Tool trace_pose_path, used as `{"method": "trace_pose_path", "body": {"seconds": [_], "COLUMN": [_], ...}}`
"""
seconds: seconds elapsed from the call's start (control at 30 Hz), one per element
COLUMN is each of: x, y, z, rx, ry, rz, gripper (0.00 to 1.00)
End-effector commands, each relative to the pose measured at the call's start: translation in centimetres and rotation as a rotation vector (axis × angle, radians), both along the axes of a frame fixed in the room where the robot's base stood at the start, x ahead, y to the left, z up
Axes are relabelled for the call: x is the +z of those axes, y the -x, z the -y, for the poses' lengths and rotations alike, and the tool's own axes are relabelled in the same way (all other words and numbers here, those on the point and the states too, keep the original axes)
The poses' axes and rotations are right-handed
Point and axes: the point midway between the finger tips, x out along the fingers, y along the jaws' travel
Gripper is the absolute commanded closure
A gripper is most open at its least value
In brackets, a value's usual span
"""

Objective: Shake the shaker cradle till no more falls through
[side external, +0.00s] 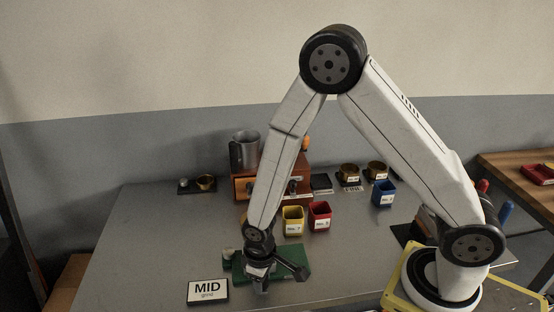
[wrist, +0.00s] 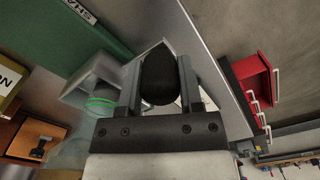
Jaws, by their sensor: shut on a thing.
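The shaker's green base (side external: 292,250) lies on the grey table below my arm in the side view. In the wrist view the green base (wrist: 45,40) is at the upper left, with a partly cut-off label starting "SHA". My gripper (wrist: 158,85) is shut on a black rounded grip (wrist: 158,72), which appears to be the cradle's handle. A clear, see-through part with a green ring (wrist: 100,102) shows just left of the fingers. In the side view my gripper (side external: 262,272) is low over the base and hides most of the cradle. Whether anything is falling through cannot be seen.
A "MID grind" sign (side external: 208,291) stands at the front left. Yellow (side external: 292,220), red (side external: 319,215) and blue (side external: 383,193) bins stand behind the base. A metal jug (side external: 244,150) sits on a wooden drawer box farther back.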

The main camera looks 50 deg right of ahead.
Motion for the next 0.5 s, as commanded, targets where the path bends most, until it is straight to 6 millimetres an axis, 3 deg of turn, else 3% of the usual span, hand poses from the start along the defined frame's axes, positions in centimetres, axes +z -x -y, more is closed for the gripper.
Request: {"method": "trace_pose_path", "body": {"seconds": [0.5], "x": [0.0], "y": [3.2], "z": [3.3], "rx": [-0.004], "ry": [0.0], "rz": [0.001], "gripper": [1.0]}}
